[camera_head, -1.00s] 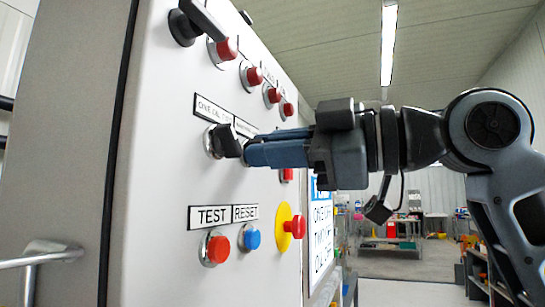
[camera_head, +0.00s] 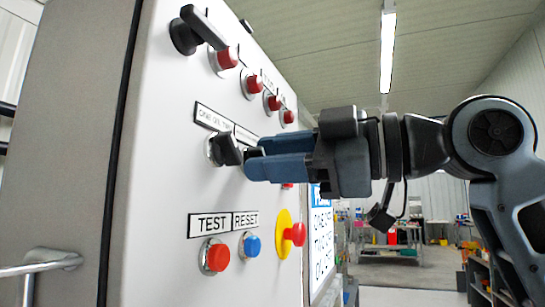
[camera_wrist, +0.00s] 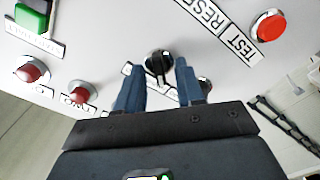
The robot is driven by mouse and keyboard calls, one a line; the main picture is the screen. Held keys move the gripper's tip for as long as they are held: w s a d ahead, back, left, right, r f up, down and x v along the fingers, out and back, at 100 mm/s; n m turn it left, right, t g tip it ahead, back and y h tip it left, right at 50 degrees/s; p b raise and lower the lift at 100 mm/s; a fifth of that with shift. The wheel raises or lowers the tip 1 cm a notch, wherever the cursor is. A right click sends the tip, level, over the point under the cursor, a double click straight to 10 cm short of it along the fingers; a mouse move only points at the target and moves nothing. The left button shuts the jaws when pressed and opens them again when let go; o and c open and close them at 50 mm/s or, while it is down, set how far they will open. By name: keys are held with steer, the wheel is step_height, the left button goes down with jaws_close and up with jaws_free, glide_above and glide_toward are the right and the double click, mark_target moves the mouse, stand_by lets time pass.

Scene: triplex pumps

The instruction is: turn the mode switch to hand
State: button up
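Two black rotary knobs sit side by side on the white panel, below small labels I cannot read clearly; I cannot tell from the lettering which is the mode switch. The left knob (camera_head: 228,150) is clear of my gripper, and shows right of the fingers in the wrist view (camera_wrist: 205,86). The right knob (camera_wrist: 158,63) lies between and just beyond my fingertips; in the head view it is mostly hidden. My gripper (camera_head: 253,159) is open, its two blue fingers apart, one above the other. Whether they touch the knob is unclear.
A row of red buttons (camera_head: 253,84) and a black handle (camera_head: 200,30) are above. Red TEST (camera_head: 215,257) and blue RESET (camera_head: 251,244) buttons and a red mushroom button on a yellow plate (camera_head: 285,234) are below. Open room lies right of the cabinet.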

steer(key=v, duration=0.7)
steer(key=shift+d+b, duration=0.25)
steer(key=shift+b, duration=0.15)
